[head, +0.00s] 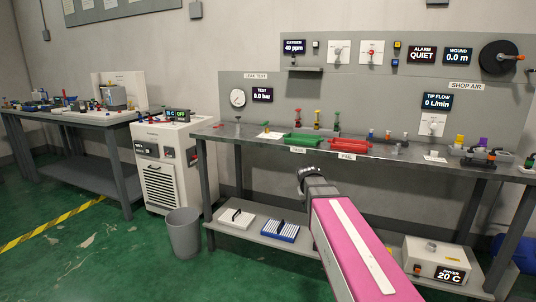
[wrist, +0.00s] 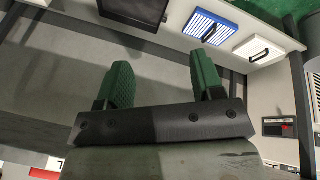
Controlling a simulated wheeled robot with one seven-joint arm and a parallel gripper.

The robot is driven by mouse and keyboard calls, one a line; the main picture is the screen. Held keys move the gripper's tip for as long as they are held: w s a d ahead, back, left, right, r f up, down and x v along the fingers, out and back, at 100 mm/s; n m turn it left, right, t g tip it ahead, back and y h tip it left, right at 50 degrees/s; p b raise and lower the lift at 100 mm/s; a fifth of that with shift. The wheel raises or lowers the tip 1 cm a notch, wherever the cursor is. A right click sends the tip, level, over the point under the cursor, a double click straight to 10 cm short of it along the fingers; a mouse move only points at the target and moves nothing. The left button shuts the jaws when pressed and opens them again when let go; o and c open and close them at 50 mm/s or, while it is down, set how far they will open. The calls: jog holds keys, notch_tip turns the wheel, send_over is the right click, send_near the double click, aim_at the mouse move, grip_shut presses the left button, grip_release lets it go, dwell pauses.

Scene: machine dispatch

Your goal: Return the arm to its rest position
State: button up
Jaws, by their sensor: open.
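My gripper (wrist: 163,86) shows in the wrist view with its two green fingers spread apart and nothing between them. In the head view my pink arm reaches from the lower right toward the workbench (head: 265,139), and its dark end stops just in front of the bench's front edge. The fingers cannot be made out in the head view. In the wrist view the space past the fingertips shows the lower shelf with a blue-and-white rack (wrist: 212,27) and a white tray (wrist: 258,48).
Green trays (head: 300,142) and small fittings stand on the bench top. Below are the rack (head: 280,231), the white tray (head: 236,218) and a dryer box (head: 437,259). A white machine (head: 160,175) and a grey bin (head: 184,234) stand left. The green floor in front is open.

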jog(key=s+f+m+g+y, duration=0.1)
jog(key=s+f+g+y, duration=0.1)
jog(key=s+f, duration=1.4)
jog(key=shift+s+d+g+y, duration=0.2)
jog(key=shift+s+g+y, duration=0.1)
jog(key=shift+s+g, duration=0.6)
